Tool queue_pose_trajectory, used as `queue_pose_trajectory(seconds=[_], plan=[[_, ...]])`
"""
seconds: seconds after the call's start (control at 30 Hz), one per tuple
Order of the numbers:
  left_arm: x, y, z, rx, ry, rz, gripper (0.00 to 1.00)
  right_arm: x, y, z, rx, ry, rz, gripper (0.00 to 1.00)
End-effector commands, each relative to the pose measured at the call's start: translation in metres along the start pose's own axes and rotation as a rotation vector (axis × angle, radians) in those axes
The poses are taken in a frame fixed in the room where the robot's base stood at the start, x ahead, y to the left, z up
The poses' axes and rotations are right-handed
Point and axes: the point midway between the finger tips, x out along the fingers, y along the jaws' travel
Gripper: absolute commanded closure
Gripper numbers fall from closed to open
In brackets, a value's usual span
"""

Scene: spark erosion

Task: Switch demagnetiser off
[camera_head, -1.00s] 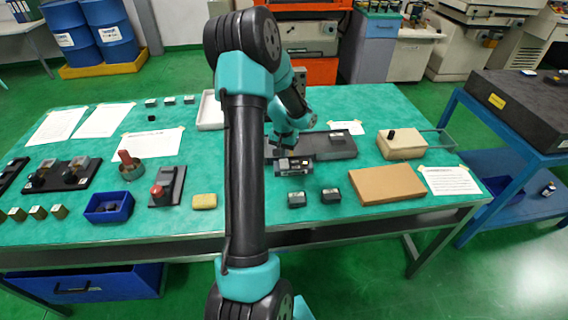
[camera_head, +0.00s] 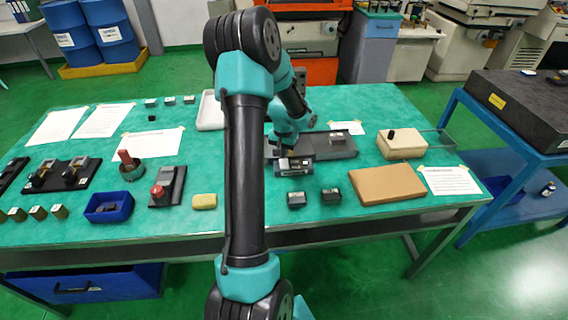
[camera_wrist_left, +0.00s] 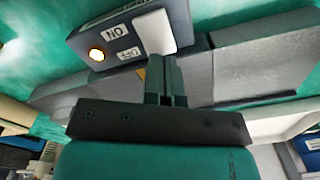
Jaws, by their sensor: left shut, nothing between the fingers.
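The demagnetiser (camera_head: 294,167) is a small dark grey-blue box near the middle of the green bench. In the left wrist view its panel (camera_wrist_left: 122,60) carries ON and OFF labels, a glowing orange-white lamp (camera_wrist_left: 96,54) and a pale rocker switch (camera_wrist_left: 153,32). My left gripper (camera_wrist_left: 164,62) is shut and empty, its fingertips close to the OFF end of the rocker. I cannot tell whether they touch it. In the head view my arm partly covers the left gripper (camera_head: 284,153), just behind the box. My right gripper is not seen.
A long dark grey plate (camera_head: 338,147) lies behind and right of the box. Two small dark blocks (camera_head: 297,199) stand in front, with a brown board (camera_head: 388,184) to the right. A yellow block (camera_head: 204,201) and a blue bin (camera_head: 108,207) are to the left.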

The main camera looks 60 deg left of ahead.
Motion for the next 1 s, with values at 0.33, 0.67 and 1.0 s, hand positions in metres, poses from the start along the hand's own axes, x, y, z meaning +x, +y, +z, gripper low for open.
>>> queue_pose_trajectory(seconds=[0.33,0.67,1.0], plan=[[0.0001,0.0,0.0,0.0,0.0,0.0,1.0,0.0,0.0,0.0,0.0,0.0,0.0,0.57],[0.0032,-0.0001,0.0001,0.0,-0.001,0.0,1.0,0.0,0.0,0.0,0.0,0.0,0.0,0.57],[0.0071,-0.0002,-0.0001,0.0,0.0,-0.001,1.0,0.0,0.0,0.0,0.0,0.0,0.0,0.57]])
